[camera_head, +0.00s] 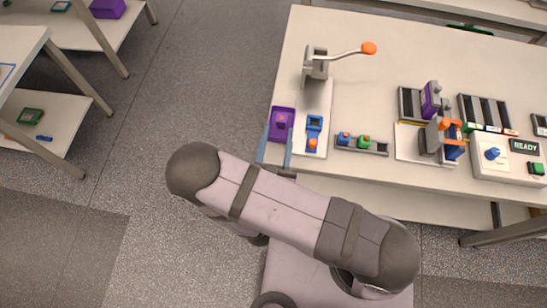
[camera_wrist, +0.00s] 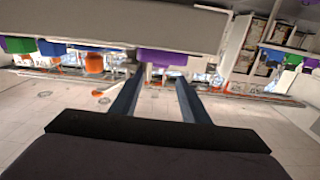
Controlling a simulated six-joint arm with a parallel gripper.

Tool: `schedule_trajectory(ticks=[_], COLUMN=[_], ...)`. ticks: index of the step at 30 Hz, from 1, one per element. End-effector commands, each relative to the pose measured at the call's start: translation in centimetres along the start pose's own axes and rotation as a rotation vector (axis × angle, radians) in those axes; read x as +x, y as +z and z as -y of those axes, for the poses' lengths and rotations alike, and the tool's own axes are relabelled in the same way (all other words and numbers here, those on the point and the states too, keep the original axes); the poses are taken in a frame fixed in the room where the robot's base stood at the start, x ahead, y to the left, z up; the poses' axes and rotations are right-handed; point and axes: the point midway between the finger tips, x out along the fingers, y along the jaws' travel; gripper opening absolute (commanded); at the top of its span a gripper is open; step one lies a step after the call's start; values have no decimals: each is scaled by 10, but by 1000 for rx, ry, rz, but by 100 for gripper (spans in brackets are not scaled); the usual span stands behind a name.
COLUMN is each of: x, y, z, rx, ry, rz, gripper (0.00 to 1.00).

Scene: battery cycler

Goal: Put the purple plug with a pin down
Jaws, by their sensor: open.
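A purple piece (camera_head: 283,118) with a small orange-brown part in its middle sits at the left front edge of the white table. I cannot tell whether it is the plug or a purple tray holding it; no pin shows clearly. My gripper (camera_head: 279,138) is open, with one blue finger at the left of the purple piece's near end and the other at its right. In the wrist view, a purple surface (camera_wrist: 162,57) lies beyond and between the open fingertips (camera_wrist: 160,77); nothing is clamped. Another purple block (camera_head: 430,100) stands upright at a dark slotted rack at the right.
A blue piece with an orange end (camera_head: 314,125) lies close right of my gripper. Behind is a grey lever press (camera_head: 317,62) with an orange knob. A small rack (camera_head: 375,147) holds blue and green plugs. At right is a control box (camera_head: 505,155) reading READY.

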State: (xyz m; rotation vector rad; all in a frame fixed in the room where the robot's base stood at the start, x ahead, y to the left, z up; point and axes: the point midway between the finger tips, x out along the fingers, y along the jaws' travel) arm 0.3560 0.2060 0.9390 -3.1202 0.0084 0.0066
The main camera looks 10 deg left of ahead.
Motion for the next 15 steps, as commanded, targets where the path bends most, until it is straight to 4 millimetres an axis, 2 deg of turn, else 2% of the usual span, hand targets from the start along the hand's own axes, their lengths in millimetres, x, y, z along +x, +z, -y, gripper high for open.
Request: schedule_trajectory(ticks=[6,15], x=[-32,-62], y=[0,0], z=[2,1], rx=[0,0], ry=[-7,-4], rz=[0,-1], gripper=[42,42])
